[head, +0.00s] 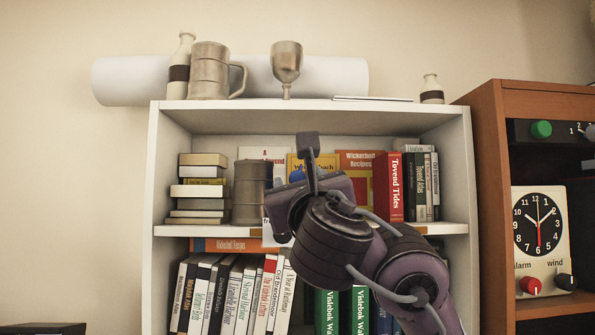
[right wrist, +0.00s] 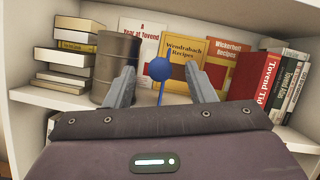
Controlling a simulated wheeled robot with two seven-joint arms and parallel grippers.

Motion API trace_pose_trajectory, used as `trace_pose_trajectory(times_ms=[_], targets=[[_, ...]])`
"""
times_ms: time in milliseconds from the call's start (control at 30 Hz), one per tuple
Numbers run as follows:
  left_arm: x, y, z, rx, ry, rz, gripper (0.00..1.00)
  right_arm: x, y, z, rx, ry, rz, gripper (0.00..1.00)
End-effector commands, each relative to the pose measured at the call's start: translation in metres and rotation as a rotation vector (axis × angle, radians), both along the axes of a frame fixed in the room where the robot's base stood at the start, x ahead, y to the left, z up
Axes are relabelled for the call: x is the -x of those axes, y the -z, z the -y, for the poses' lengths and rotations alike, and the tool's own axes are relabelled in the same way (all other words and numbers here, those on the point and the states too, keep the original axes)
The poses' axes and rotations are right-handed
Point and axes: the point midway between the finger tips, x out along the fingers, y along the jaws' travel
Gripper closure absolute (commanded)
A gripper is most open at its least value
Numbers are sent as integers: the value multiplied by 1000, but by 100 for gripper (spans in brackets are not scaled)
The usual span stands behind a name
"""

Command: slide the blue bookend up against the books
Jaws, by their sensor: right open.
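The blue bookend (right wrist: 160,72), a round knob on a thin stem, stands on the upper shelf. In the right wrist view it shows between the two fingers of my right gripper (right wrist: 163,80), which is open with a gap on either side of it. In the head view only a bit of the bookend (head: 297,174) shows behind my right gripper (head: 312,188). The upright books, with the red Tovend Tides (head: 388,187) at their left end, stand to the right, apart from the bookend. They also show in the right wrist view (right wrist: 265,82). My left gripper is not in view.
A grey metal drum (right wrist: 117,62) and a stack of flat books (head: 198,190) stand left of the bookend. Several books lean on the back wall, including a yellow one (right wrist: 185,62). The white shelf (head: 157,220) has side walls and a board above.

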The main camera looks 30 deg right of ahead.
Motion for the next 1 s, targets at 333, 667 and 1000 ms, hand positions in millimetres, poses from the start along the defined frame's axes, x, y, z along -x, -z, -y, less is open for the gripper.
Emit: trace_pose_trajectory(times_ms=[333, 667, 1000], targets=[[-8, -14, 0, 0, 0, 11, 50, -30, -14, 16, -3, 3, -1, 50], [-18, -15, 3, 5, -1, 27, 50, -33, -14, 17, -4, 1, 0, 50], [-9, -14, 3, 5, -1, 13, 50, -33, -14, 17, -4, 0, 0, 92]])
